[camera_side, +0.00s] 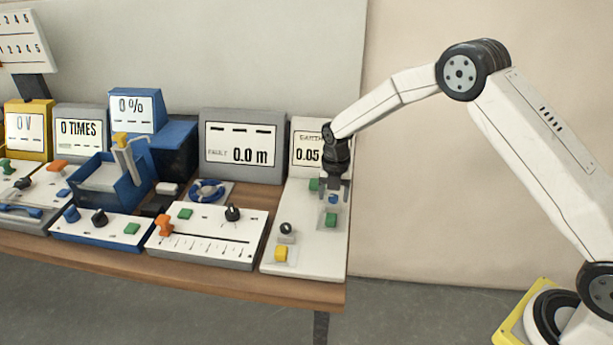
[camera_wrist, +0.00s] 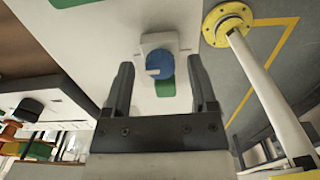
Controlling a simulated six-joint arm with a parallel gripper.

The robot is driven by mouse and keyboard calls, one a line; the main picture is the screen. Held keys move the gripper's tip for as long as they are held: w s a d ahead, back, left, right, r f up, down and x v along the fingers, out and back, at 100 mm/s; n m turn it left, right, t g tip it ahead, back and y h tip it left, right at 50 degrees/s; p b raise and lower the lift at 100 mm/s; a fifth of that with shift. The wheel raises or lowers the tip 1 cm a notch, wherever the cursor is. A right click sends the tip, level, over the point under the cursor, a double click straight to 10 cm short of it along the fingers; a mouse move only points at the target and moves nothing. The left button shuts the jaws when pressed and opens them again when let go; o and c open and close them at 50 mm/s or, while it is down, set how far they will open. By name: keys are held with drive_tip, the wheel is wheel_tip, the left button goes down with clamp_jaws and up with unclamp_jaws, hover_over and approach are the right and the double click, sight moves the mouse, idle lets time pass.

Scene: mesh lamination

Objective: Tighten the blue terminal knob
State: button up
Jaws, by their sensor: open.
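The blue terminal knob (camera_wrist: 161,66) shows in the wrist view on a small pale mount, between and just beyond my fingertips. In the side view the blue knob (camera_side: 333,199) sits on the white panel (camera_side: 305,245) at the right end of the table. My gripper (camera_wrist: 163,88) is open, with one finger on each side of the knob's line and nothing between them. In the side view my gripper (camera_side: 335,193) points down right over the knob. Whether the fingers touch the knob cannot be told.
A green button (camera_side: 331,220) lies close to the knob. A yellow button (camera_side: 280,254) and a black knob (camera_side: 286,228) are nearer the panel's front. The "EARTH" display (camera_side: 306,150) stands behind. The table's right edge is close by.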

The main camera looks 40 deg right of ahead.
clamp_jaws()
